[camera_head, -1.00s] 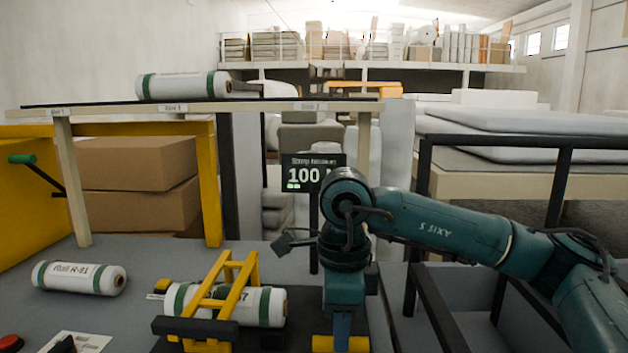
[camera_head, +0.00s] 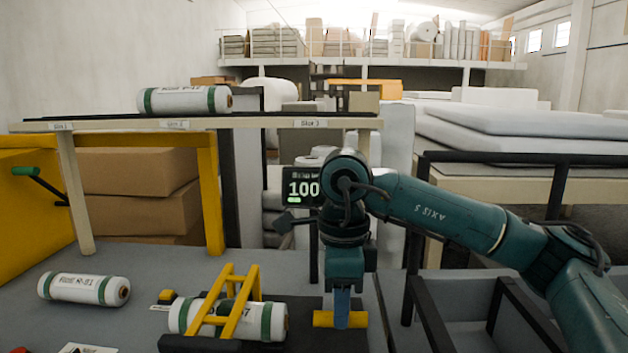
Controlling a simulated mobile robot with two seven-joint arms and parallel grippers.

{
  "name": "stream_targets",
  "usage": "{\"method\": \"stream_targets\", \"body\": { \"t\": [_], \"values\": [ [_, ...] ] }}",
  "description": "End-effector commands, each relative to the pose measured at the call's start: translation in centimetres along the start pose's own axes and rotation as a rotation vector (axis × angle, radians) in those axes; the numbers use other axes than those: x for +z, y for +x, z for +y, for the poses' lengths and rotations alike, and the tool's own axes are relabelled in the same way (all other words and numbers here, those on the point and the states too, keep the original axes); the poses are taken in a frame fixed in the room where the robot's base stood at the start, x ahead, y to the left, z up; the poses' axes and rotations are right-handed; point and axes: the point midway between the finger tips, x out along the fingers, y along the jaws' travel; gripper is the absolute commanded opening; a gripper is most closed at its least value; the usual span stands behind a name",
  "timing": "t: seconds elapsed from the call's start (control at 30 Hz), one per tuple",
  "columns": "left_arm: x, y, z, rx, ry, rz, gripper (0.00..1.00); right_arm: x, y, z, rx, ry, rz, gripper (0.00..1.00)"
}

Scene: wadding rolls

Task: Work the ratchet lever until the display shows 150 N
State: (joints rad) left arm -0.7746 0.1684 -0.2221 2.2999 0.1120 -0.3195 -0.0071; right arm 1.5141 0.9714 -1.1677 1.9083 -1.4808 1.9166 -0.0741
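The display (camera_head: 302,188) on a dark post reads 100, with its right edge and the unit hidden behind my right arm. My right gripper (camera_head: 341,312) points down at the yellow crossbar handle of the ratchet lever (camera_head: 321,319). One blue finger lies across the handle's middle and the other is hidden; the gripper looks shut on it. The lever's lower part is not clear. A white roll with green bands (camera_head: 273,320) lies under the yellow strapping frame (camera_head: 240,311), left of the handle. My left gripper is not in view.
Another banded roll (camera_head: 84,288) lies on the grey table at left. A third (camera_head: 184,100) rests on the slotted shelf (camera_head: 240,122) above. A dark-framed bin (camera_head: 470,335) stands to the right.

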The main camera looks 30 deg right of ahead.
Motion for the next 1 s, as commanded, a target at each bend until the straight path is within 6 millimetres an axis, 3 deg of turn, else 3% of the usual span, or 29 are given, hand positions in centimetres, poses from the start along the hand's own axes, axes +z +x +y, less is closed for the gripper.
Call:
{"method": "stream_targets", "body": {
  "t": [0.43, 1.0],
  "values": [
    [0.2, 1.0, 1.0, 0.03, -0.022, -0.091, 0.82, 0.0, -4.0, -1.1, 0.002, -0.001, 0.0, 0.24],
    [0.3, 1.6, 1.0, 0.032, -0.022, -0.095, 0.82, 0.0, -4.2, -1.3, 0.001, -0.001, 0.0, 0.24]
  ]
}}
